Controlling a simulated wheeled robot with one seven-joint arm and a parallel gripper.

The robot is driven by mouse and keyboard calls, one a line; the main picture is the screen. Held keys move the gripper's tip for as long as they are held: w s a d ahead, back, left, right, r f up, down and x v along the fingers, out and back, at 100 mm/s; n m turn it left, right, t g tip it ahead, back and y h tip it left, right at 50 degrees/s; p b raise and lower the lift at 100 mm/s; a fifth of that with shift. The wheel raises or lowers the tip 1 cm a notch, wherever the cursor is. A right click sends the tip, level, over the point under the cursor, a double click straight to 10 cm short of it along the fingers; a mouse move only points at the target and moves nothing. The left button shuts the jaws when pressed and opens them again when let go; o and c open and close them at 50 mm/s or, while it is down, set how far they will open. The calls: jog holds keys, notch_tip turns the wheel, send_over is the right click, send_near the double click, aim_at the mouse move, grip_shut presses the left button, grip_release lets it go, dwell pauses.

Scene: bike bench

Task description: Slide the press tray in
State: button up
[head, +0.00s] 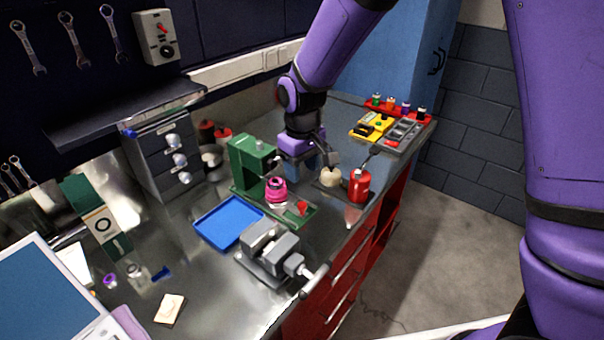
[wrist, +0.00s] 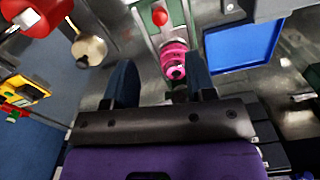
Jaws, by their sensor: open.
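The green press (head: 250,166) stands on the bench right of the drawer cabinet. A pink ringed part (head: 276,189) sits at its front, and it also shows in the wrist view (wrist: 174,62). The press tray (head: 290,216) appears to extend out of the press towards the bench front. Its red knob (head: 302,207) shows at the outer end, and at the top of the wrist view (wrist: 160,17). My gripper (head: 318,163) is open and empty, above the bench right of the press. Its dark fingers (wrist: 162,82) are spread in the wrist view, the right one close to the pink part in the picture.
A grey vise (head: 268,254) stands in front of the press, beside a blue tray (head: 229,222). A red canister (head: 359,186) and a cream round piece (head: 330,177) stand right of the tray. A yellow box (head: 370,126) and red rack (head: 398,106) lie further back.

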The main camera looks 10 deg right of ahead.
jog(key=shift+d+m, duration=0.2)
jog(key=shift+m, duration=0.1)
jog(key=c, duration=0.7)
jog(key=shift+s+d+f+m, duration=0.1)
jog(key=shift+s+d+m, duration=0.15)
jog(key=shift+m, duration=0.45)
grip_shut()
jog(key=s+d+m+y, duration=0.2)
jog(key=d+m, duration=0.2)
jog(key=m, duration=0.8)
jog(key=m+t+y, duration=0.1)
jog(key=m+y, duration=0.1)
jog(key=m, duration=1.3)
send_near(307, 214)
jog(key=f, duration=0.1)
jog(key=d+f, duration=0.1)
jog(key=s+d+f, duration=0.1)
jog(key=f, duration=0.1)
jog(key=shift+d+f, duration=0.1)
jog(key=shift+d, duration=0.05)
jog(key=shift+w+a, duration=0.15)
jog(key=shift+a, duration=0.45)
jog(key=shift+w+a, duration=0.2)
jog(key=shift+a, duration=0.4)
jog(key=shift+w+a, duration=0.25)
jog(key=shift+a, duration=0.45)
